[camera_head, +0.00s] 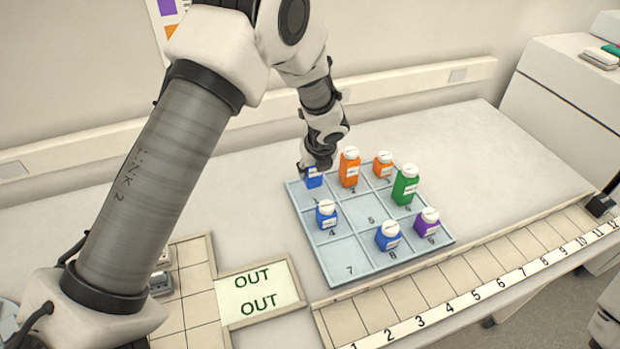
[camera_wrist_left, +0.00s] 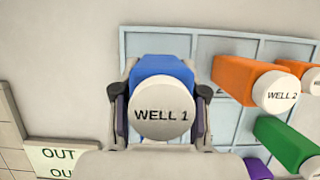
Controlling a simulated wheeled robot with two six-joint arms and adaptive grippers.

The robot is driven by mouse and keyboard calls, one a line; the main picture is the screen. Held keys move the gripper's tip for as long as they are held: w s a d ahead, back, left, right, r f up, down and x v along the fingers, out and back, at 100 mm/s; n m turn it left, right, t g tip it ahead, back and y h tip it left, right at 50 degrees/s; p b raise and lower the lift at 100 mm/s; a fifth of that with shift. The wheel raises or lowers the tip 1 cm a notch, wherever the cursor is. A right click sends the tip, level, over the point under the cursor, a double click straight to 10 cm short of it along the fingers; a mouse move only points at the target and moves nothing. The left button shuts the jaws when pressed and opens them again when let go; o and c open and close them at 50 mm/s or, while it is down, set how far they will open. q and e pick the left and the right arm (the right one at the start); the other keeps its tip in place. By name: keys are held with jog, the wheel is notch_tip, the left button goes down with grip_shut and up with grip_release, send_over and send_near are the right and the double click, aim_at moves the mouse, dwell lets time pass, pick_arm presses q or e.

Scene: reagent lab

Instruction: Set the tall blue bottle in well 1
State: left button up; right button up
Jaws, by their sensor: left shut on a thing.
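My left gripper (camera_head: 318,166) is shut on a blue bottle (camera_head: 314,181) at the back left corner of the light blue rack (camera_head: 350,264). The wrist view shows the blue bottle (camera_wrist_left: 160,66) between the two fingers (camera_wrist_left: 162,108), its white cap (camera_wrist_left: 166,110) reading "WELL 1". The bottle is over or in well 1; the gripper hides its top in the head view, and I cannot tell if its base touches the well floor. My right gripper is not in view.
A tall orange bottle (camera_head: 349,170) is in well 2, close beside the gripper. The rack also holds a small orange (camera_head: 383,165), a green (camera_head: 405,187), a purple (camera_head: 427,222) and two short blue bottles (camera_head: 326,215) (camera_head: 388,236). Wells 5 and 7 are empty. An OUT tray (camera_head: 258,290) lies front left.

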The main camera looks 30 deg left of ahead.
aim_at(313, 178)
pick_arm(q)
jog(key=f, duration=0.3)
jog(key=shift+s+a, duration=0.2)
jog(key=shift+a, duration=0.1)
jog(key=shift+w+d, duration=0.2)
jog(key=shift+d, duration=0.2)
jog(key=shift+f, duration=0.2)
jog(key=o, duration=1.1)
jog(key=shift+s+a, duration=0.1)
jog(key=shift+a, duration=0.1)
jog(key=shift+o, duration=0.2)
jog(key=shift+d, duration=0.1)
jog(key=shift+r, duration=0.35)
jog(key=v, duration=1.1)
jog(key=shift+r, duration=0.3)
